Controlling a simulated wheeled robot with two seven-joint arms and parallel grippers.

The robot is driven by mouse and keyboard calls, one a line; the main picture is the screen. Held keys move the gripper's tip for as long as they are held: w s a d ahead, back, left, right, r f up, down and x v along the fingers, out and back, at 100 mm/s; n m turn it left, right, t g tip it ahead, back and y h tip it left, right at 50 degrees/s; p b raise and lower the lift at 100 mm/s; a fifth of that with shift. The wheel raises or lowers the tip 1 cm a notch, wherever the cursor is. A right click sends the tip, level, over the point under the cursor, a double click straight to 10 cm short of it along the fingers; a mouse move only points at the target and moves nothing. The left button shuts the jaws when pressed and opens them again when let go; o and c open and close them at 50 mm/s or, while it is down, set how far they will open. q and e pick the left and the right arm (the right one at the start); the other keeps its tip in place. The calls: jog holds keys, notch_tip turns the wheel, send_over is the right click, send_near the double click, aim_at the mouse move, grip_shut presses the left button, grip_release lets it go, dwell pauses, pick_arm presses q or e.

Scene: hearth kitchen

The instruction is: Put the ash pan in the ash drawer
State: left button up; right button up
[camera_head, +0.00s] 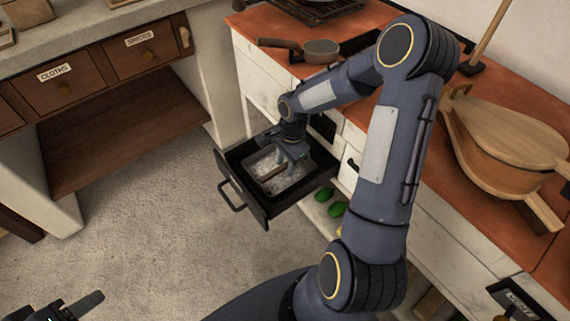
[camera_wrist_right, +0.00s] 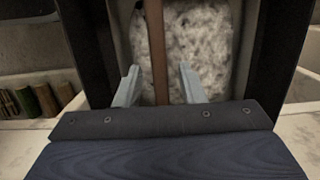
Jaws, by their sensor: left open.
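The black ash drawer (camera_head: 245,192) is pulled out from the white stove front in the head view. The ash pan (camera_head: 262,160), filled with grey-white ash, sits inside the drawer. It also shows in the right wrist view (camera_wrist_right: 190,45), with its brown handle (camera_wrist_right: 155,45) running across the ash. My right gripper (camera_head: 295,153) is down over the pan; in the wrist view its two fingers (camera_wrist_right: 158,85) are apart, with the handle between them and a gap on either side. My left gripper (camera_head: 72,305) is at the lower left, away from the drawer, partly cut off by the frame.
The red-brown counter above holds a small pan (camera_head: 321,50) and wooden bellows (camera_head: 505,145). Green things (camera_head: 337,209) lie on a low shelf beside the drawer. A wooden cabinet (camera_head: 60,90) stands at the left. The stone floor (camera_head: 140,220) in front is clear.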

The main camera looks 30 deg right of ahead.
jog(key=s+r+n+t+p, duration=0.1)
jog(key=s+r+n+p, duration=0.2)
jog(key=r, duration=1.4)
jog(key=s+a+r+n+t+y, duration=0.1)
jog(key=s+a+r+n+t, duration=0.1)
jog(key=s+n, duration=0.4)
jog(key=s+a+r+n+t+y, duration=0.1)
jog(key=s+a+r+n, duration=0.3)
jog(key=s, duration=0.6)
jog(key=a+n+t, duration=0.1)
jog(key=a+n, duration=0.1)
jog(key=shift+s+a+r+t, duration=0.15)
jog(key=shift+a+r+t, duration=0.25)
notch_tip(320, 180, up, 23)
jog(key=p, duration=2.3)
jog(key=shift+r, duration=0.15)
